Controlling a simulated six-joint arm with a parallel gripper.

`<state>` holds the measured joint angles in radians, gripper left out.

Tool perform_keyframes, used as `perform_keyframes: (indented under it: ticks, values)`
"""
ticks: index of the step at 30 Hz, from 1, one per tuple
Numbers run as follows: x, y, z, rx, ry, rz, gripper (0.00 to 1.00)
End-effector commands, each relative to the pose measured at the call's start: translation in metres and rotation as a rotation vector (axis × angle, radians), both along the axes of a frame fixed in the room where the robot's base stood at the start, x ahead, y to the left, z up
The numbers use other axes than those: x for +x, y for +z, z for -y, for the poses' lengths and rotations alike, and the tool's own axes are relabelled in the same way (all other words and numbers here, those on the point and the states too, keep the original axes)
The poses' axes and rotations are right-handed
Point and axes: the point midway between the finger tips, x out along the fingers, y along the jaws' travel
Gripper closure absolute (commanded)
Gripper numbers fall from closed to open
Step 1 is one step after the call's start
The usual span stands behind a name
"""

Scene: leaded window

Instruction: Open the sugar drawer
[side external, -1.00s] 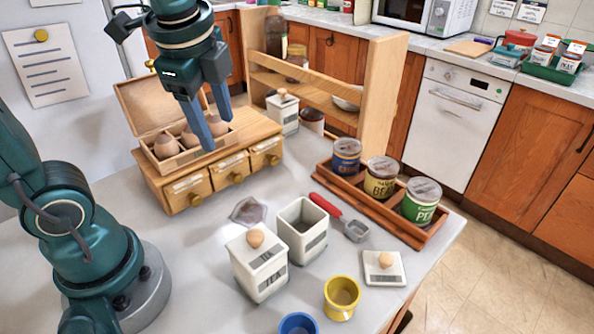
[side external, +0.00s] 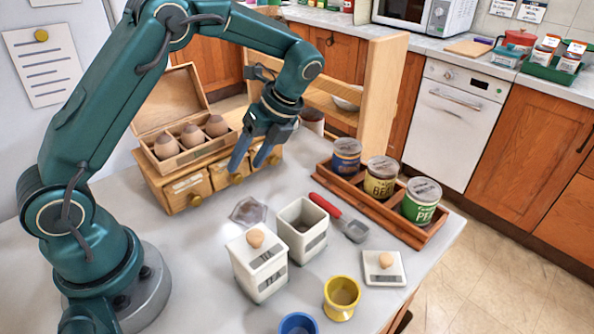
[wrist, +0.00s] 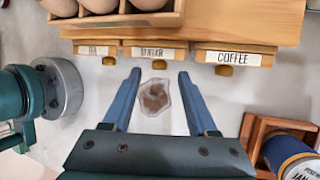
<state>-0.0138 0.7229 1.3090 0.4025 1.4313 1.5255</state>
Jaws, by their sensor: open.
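A wooden drawer box (side external: 160,181) stands on the worktop with three small drawers, all shut. In the wrist view the sugar drawer (wrist: 154,52) is the middle one, with a label and a round brass knob (wrist: 159,64). The tea drawer (wrist: 96,49) is to its left and the coffee drawer (wrist: 232,57) to its right. My gripper (side external: 248,167) is open and empty, pointing down in front of the drawers. In the wrist view my gripper (wrist: 160,73) has its fingertips on either side of the sugar knob, just below it in the picture. Contact with the knob cannot be told.
An open egg box (side external: 180,155) sits on the drawer box. A clear packet (side external: 249,211) lies on the worktop before the drawers. White canisters (side external: 260,265), a red-handled scoop (side external: 335,212) and a wooden tray of tins (side external: 403,232) stand nearer the camera.

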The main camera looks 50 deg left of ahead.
Motion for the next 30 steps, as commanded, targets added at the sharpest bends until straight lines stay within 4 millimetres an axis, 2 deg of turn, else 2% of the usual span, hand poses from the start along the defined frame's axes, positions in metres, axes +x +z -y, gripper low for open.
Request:
perform_keyframes:
  ticks: [9, 18, 20, 21, 23, 30]
  values:
    - [-0.011, -0.030, -0.013, 0.001, 0.001, 0.000, 0.42]
    - [-0.011, -0.032, -0.014, 0.001, 0.000, 0.002, 0.42]
    - [-0.011, -0.032, -0.014, 0.001, 0.000, 0.002, 0.61]
    - [-0.011, -0.032, -0.014, 0.001, 0.000, 0.002, 0.76]
    - [-0.011, -0.032, -0.014, 0.001, 0.000, 0.002, 0.99]
    - [-0.011, -0.032, -0.014, 0.001, 0.000, 0.002, 1.00]
